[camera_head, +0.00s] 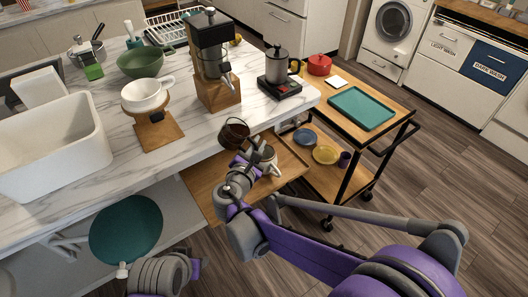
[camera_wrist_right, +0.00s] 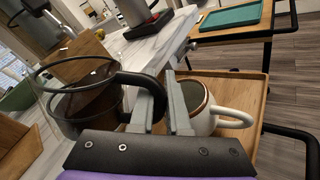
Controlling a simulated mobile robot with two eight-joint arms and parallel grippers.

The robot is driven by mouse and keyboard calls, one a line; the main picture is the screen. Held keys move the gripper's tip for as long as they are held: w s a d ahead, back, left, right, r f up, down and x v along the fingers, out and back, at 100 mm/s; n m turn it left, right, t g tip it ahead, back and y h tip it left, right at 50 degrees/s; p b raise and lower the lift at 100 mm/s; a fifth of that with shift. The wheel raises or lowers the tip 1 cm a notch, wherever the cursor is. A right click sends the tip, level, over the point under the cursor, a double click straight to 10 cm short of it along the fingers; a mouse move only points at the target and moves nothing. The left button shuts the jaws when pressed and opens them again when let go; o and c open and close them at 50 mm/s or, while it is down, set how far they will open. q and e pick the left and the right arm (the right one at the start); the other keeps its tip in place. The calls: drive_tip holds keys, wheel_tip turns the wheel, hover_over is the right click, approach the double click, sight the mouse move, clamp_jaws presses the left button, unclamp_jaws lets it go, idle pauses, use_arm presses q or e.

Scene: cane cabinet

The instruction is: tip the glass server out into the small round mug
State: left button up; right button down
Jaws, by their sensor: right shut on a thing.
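The glass server (camera_head: 234,131), with a black handle and dark liquid in it, hangs beside the counter's front edge. My right gripper (camera_head: 254,150) is shut on its handle; in the right wrist view the fingers (camera_wrist_right: 164,88) meet that handle and the server (camera_wrist_right: 85,100) is at left. The small round mug (camera_head: 269,155) is pale with a dark inside and stands on the pull-out wooden board (camera_head: 205,185). In the right wrist view the mug (camera_wrist_right: 208,118) is just right of the fingers, which hide part of it.
A coffee grinder (camera_head: 212,50), a white dripper (camera_head: 146,93) on a wooden stand and a kettle (camera_head: 277,66) on a scale stand on the marble counter. A trolley with a teal tray (camera_head: 361,108) is at right. A teal round seat (camera_head: 126,228) is below the counter.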

drive_tip(key=shift+d+f+m+y, duration=0.3)
drive_tip(key=shift+f+m, duration=0.1)
drive_tip(key=shift+f, duration=0.1)
drive_tip(key=shift+a+m+y+p, duration=0.15)
drive_tip(key=shift+m+y+p, duration=0.15)
drive_tip(key=shift+m, duration=0.3)
idle(0.8)
drive_tip(key=shift+a+r+m+y+p, duration=0.4)
drive_tip(key=shift+r+m+p, duration=0.3)
drive_tip(key=shift+p, duration=0.25)
idle(0.5)
drive_tip(key=shift+a+r+m+y+p, duration=0.25)
drive_tip(key=shift+a+m+y+p, duration=0.35)
drive_tip(key=shift+m, duration=0.6)
idle(1.5)
drive_tip(key=shift+r+m+y+p, duration=0.2)
drive_tip(key=shift+m+y+p, duration=0.1)
drive_tip(key=shift+m+p, duration=0.25)
idle(0.8)
drive_tip(key=shift+a+f+m, duration=0.1)
drive_tip(key=shift+f+m, duration=0.2)
drive_tip(key=shift+m, duration=0.05)
